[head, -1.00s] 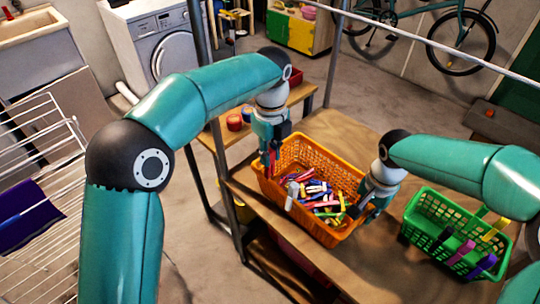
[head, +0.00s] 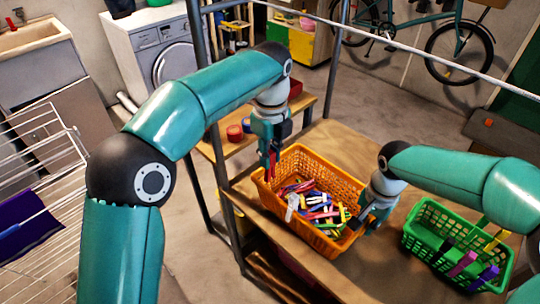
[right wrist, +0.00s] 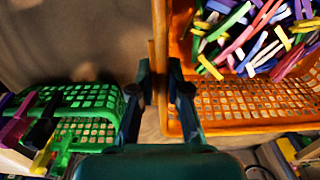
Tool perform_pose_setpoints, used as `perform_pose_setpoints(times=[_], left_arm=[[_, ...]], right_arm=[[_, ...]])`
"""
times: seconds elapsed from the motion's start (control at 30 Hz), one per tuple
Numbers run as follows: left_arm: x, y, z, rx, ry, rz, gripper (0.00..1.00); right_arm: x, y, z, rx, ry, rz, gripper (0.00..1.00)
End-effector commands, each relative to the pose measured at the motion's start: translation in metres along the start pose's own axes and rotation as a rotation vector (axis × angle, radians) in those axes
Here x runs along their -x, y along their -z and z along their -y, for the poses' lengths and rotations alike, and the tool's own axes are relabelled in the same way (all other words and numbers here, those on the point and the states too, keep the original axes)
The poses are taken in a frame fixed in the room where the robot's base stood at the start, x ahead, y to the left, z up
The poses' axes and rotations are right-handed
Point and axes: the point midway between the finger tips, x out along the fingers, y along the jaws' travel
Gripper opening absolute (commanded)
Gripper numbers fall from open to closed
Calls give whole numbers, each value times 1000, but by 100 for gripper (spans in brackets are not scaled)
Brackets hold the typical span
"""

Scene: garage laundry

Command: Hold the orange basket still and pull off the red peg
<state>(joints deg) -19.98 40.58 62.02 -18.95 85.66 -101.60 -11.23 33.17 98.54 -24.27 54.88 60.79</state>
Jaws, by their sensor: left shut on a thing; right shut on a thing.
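The orange basket (head: 330,165) stands on the wooden shelf and holds many coloured pegs. My left gripper (head: 270,170) is at the basket's left rim, shut on the red peg (head: 272,164). The peg is upright at the rim, mostly covered by the fingers; I cannot tell if it still grips the rim. My right gripper (head: 372,212) is shut on the basket's right wall. In the right wrist view its fingers (right wrist: 160,95) are either side of the orange basket's wall (right wrist: 240,112).
A green basket (head: 425,210) with several pegs on its rim stands right of my right gripper. Dark shelf posts (head: 217,150) rise at the left. A lower side shelf (head: 230,148) carries red and blue round items. Bare wood (head: 345,138) lies behind the orange basket.

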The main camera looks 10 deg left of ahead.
Motion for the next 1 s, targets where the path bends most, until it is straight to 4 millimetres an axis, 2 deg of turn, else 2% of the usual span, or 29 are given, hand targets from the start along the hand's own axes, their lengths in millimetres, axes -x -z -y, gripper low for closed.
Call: perform_pose_setpoints(times=[0.37, 0.4, 0.57, 0.87, 1.0], left_arm=[[0, 0, 0, 0, 0, 0, 0], [0, 0, 0, 0, 0, 0, 0], [0, 0, 0, 0, 0, 0, 0], [0, 0, 0, 0, 0, 0, 0], [0, 0, 0, 0, 0, 0, 0]], right_arm=[[0, 0, -1, 1, -3, 1, 0], [0, 0, -1, 1, -3, 1, 17], [0, 0, 0, 1, -2, 1, 44], [0, 0, 0, 0, 0, 0, 45], [8, 1, 0, 0, 1, -2, 45]])
